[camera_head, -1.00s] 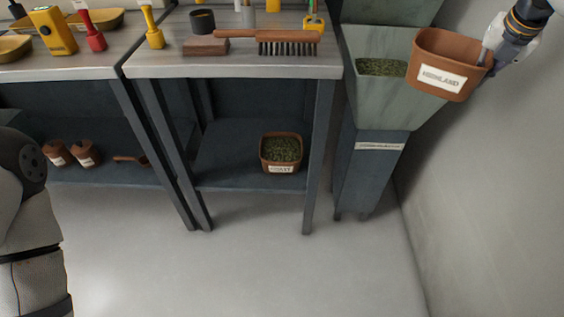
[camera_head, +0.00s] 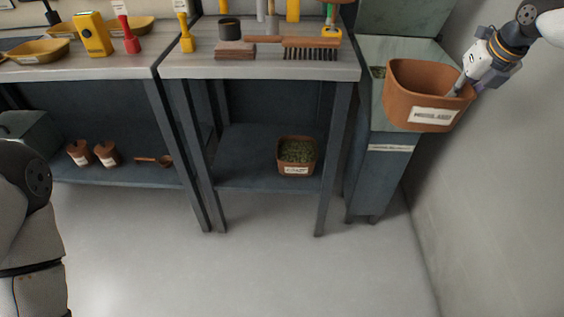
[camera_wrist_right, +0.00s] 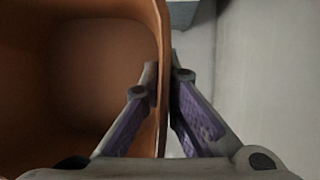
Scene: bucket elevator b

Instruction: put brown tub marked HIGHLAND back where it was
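The brown tub marked HIGHLAND (camera_head: 408,92) is held in the air at the upper right of the head view, label facing the front. It looks empty in the right wrist view (camera_wrist_right: 60,75). My right gripper (camera_head: 462,86) is shut on the tub's right wall, one finger inside and one outside; the fingers show closely in the right wrist view (camera_wrist_right: 165,85). The tub hides part of the grey-green hopper (camera_head: 395,50) behind it. My left gripper is out of view; only my left arm shows at the left edge.
A second brown tub with green filling (camera_head: 297,156) stands on the lower shelf (camera_head: 240,170) of the middle bench. Two small brown pots (camera_head: 92,154) and a brown scoop (camera_head: 155,160) are on the left shelf. A brush (camera_head: 310,48) lies on the benchtop. A wall (camera_head: 500,180) bounds the right.

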